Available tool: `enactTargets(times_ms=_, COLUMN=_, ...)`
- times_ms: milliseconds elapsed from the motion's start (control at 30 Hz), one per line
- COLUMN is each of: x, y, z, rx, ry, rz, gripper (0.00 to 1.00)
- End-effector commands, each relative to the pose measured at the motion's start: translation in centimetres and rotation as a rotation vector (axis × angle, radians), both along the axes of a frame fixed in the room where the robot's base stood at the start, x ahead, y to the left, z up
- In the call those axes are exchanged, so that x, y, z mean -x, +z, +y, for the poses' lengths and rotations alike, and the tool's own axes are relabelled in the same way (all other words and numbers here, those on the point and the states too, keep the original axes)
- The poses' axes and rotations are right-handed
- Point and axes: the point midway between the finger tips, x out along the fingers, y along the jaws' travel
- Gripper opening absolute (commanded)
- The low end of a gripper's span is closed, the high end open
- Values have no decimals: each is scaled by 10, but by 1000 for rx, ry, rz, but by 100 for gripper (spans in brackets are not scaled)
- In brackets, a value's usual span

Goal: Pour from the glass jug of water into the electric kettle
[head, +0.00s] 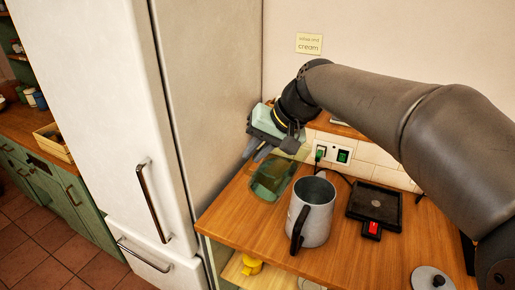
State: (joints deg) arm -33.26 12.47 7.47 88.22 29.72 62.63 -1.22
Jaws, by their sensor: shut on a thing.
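The glass jug (272,181) is greenish and see-through, at the back left of the wooden counter next to the fridge. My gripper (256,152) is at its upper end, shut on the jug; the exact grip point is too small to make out. I cannot tell whether the jug touches the counter, or its water level. The electric kettle (316,217) is a pale metal vessel with a dark handle, standing upright and open-topped to the right of the jug. Its inside shows only in part.
A black base plate (374,205) with a red switch (372,229) lies right of the kettle. A round lid (431,279) lies at the front right. The tall fridge (205,100) bounds the counter's left side. A socket (333,153) is on the tiled wall behind.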

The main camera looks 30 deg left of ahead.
Motion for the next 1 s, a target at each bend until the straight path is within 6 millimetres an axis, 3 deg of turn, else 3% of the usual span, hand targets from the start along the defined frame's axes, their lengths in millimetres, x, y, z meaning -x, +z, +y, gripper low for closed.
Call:
enactTargets(times_ms=67, x=0, y=-9, z=0, rx=-3, ry=0, rz=-3, gripper=0)
enactTargets(times_ms=533, x=-12, y=37, z=-10, rx=-196, ry=-3, rz=222, gripper=0)
enactTargets(times_ms=1000, x=-10, y=35, z=-9, rx=-193, ry=1, rz=218, gripper=0)
